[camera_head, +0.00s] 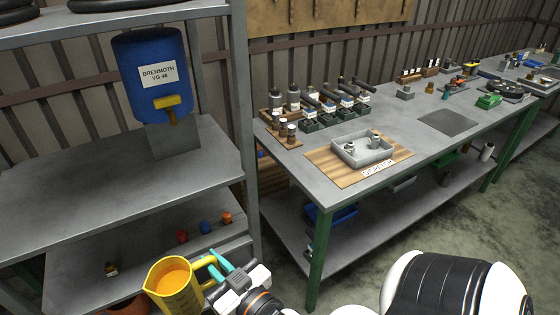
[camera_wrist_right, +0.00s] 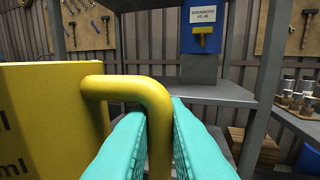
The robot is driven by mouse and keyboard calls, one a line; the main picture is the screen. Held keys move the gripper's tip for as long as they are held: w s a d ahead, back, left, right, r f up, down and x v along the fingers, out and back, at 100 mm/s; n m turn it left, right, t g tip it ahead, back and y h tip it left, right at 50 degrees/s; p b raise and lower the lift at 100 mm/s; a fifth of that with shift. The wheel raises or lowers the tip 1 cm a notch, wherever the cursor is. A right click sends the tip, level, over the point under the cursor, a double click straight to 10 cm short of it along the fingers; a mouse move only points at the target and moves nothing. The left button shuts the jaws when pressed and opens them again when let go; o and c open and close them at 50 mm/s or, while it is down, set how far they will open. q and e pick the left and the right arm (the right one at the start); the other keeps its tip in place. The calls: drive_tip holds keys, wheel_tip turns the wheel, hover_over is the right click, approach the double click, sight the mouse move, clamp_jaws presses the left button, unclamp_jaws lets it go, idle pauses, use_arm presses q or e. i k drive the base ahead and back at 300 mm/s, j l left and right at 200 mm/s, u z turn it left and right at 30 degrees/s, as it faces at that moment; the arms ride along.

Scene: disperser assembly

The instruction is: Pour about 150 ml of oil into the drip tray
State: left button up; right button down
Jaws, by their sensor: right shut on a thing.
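A yellow measuring jug (camera_head: 175,290) with orange-coloured oil inside stands out at the bottom of the head view, roughly upright. My right gripper (camera_head: 222,266) is shut on the jug's handle with its teal fingers. In the right wrist view the handle (camera_wrist_right: 158,135) passes between the fingers, and the jug's wall (camera_wrist_right: 45,115) fills the left side. A blue drum (camera_head: 148,60) labelled "BRENMOTH VG 46", with a yellow tap, stands on the shelf unit. A shallow grey tray (camera_head: 378,160) with small parts in it sits on the bench; I cannot tell if it is the drip tray. My left gripper is not in view.
The grey shelf (camera_head: 70,180) below the drum is bare in front. Red, blue and orange small items (camera_head: 205,227) lie on the lower shelf. An orange-brown container (camera_head: 127,306) shows partly below, behind the jug. The bench (camera_head: 285,165) holds bottles and several dark bins.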

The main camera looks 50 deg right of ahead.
sight(363, 156)
drive_tip(key=z, duration=0.65)
drive_tip(key=l+z, duration=0.25)
drive_tip(key=l, duration=0.25)
drive_tip(key=i+l+z, duration=0.15)
drive_tip(key=l+z, duration=0.15)
drive_tip(key=l, duration=0.15)
drive_tip(key=i+l, duration=0.4)
drive_tip(key=i, duration=0.25)
